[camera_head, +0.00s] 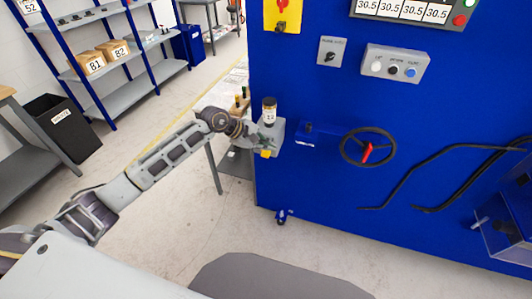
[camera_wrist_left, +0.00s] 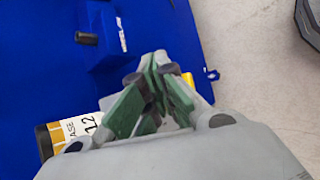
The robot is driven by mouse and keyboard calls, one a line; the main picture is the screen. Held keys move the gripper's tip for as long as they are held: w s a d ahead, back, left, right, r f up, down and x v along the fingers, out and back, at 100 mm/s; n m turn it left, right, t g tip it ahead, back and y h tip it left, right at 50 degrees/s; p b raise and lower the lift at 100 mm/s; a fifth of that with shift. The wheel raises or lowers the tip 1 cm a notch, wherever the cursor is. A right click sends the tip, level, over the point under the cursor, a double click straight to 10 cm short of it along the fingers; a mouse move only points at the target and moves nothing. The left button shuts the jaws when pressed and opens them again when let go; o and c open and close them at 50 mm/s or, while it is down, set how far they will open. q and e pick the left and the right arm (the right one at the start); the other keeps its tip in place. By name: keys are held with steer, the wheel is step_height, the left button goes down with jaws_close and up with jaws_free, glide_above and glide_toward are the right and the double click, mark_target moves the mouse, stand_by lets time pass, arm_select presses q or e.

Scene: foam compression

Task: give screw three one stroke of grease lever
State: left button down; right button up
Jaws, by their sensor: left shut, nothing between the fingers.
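The grease unit is a grey box (camera_head: 276,135) on the left edge of the blue machine, with a jar (camera_head: 269,112) with a dark cap and a label reading 12 on top. The jar lies at the lower left in the left wrist view (camera_wrist_left: 75,132). A small yellow part (camera_head: 265,153), perhaps the lever's end, shows low on the box; a bit of yellow (camera_wrist_left: 188,80) shows behind my fingers. My left gripper (camera_head: 256,137) is shut and empty beside the box, its green-padded fingers (camera_wrist_left: 160,66) together. Contact with the yellow part cannot be told. My right gripper is out of view.
The blue machine (camera_head: 330,200) fills the right side, with a handwheel (camera_head: 368,147), a control box (camera_head: 396,64) and black curved bars (camera_head: 425,170). A shelf with cartons (camera_head: 92,64) and a dark bin (camera_head: 62,128) stand left.

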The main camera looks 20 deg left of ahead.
arm_select(q)
steer(key=shift+r, duration=0.1)
steer(key=shift+r+p, duration=0.8)
steer(key=shift+r, duration=1.6)
steer(key=shift+n, duration=0.3)
